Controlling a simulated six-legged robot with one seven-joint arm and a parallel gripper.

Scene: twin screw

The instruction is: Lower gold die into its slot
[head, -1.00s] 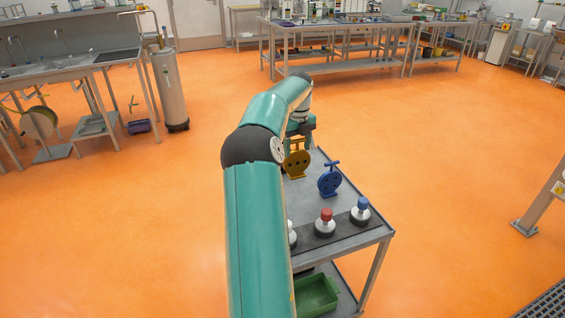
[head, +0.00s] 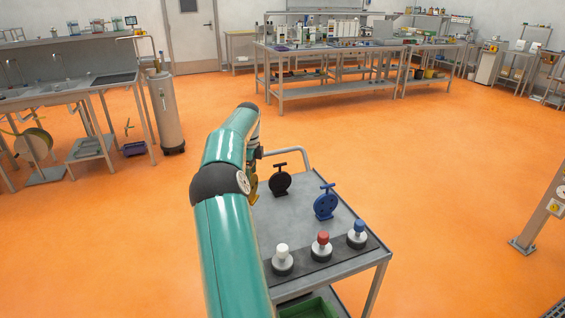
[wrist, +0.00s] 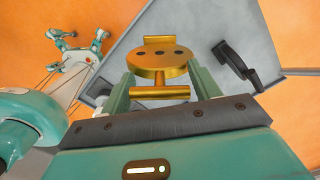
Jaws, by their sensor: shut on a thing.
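The gold die (wrist: 160,65) is a round gold disc with dark holes and a crossbar handle. My gripper (wrist: 160,90) is shut on it at the handle, with a teal finger on each side. In the head view only a sliver of the gold die (head: 254,190) shows beside my arm, at the cart's left side. A black die (head: 280,181) stands upright on the cart top, and it also shows in the wrist view (wrist: 238,66). A blue die (head: 326,203) stands to its right. I cannot make out the gold die's slot.
The grey cart (head: 345,222) has a handle rail (head: 290,151) at its far end. A green bin (head: 310,308) is below. Orange floor surrounds the cart.

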